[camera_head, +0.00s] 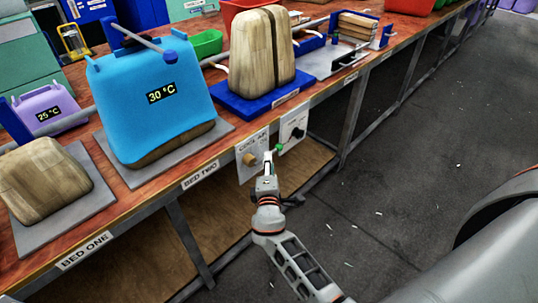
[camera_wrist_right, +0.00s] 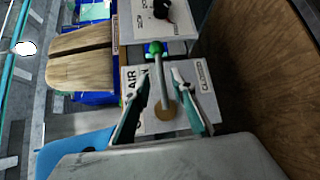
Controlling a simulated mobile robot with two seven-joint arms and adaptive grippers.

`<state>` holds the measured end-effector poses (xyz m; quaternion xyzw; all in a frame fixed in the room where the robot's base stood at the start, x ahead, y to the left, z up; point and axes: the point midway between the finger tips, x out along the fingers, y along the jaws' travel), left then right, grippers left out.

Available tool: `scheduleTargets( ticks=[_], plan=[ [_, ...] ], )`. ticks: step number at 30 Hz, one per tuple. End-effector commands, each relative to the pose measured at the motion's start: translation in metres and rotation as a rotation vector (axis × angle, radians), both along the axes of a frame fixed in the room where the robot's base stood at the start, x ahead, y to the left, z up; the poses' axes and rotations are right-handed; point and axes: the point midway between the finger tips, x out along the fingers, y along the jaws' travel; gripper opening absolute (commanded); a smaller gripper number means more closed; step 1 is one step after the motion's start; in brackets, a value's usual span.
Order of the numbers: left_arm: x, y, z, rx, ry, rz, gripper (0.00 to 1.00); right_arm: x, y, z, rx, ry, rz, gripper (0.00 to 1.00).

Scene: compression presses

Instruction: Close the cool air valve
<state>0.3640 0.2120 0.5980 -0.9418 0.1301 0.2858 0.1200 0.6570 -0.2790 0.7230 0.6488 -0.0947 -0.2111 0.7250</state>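The cool air valve is a white panel (camera_head: 247,172) on the table's front edge, lettered "COOL AIR", with a tan round hub (camera_head: 249,159). In the right wrist view, a grey lever (camera_wrist_right: 159,75) runs from the tan hub (camera_wrist_right: 166,110) to a green ball (camera_wrist_right: 152,48). In the head view, the green ball (camera_head: 279,147) lies right of the hub. My right gripper (camera_head: 268,160) is in front of the panel and hides part of the lever. In the right wrist view, its open fingers (camera_wrist_right: 163,83) stand on either side of the lever. A "CLOSED" label (camera_wrist_right: 204,77) shows there. My left gripper is out of view.
A second panel with a black dial (camera_head: 298,134) is just to the right. Above are a blue press bag marked 30 °C (camera_head: 160,100) and a wooden block (camera_head: 262,50) on a blue base. Open floor (camera_head: 400,170) lies to the right.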

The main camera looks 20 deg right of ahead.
Motion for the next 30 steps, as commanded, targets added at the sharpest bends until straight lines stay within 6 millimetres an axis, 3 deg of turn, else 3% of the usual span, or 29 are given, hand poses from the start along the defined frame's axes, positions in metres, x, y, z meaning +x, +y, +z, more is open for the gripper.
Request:
scheduleTargets(
  ticks=[9, 21, 24, 30],
  plan=[
    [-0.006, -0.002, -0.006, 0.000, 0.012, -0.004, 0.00, 0.040, -0.019, -0.007, 0.001, 0.001, 0.001, 0.25],
    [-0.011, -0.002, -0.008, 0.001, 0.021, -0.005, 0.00, 0.047, -0.023, -0.008, 0.002, 0.000, 0.001, 0.25],
    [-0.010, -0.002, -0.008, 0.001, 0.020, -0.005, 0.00, 0.047, -0.023, -0.008, 0.002, 0.000, 0.001, 0.01],
    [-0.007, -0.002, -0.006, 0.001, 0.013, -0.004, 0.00, 0.047, -0.023, -0.008, 0.002, 0.000, 0.001, 0.00]
  ],
)
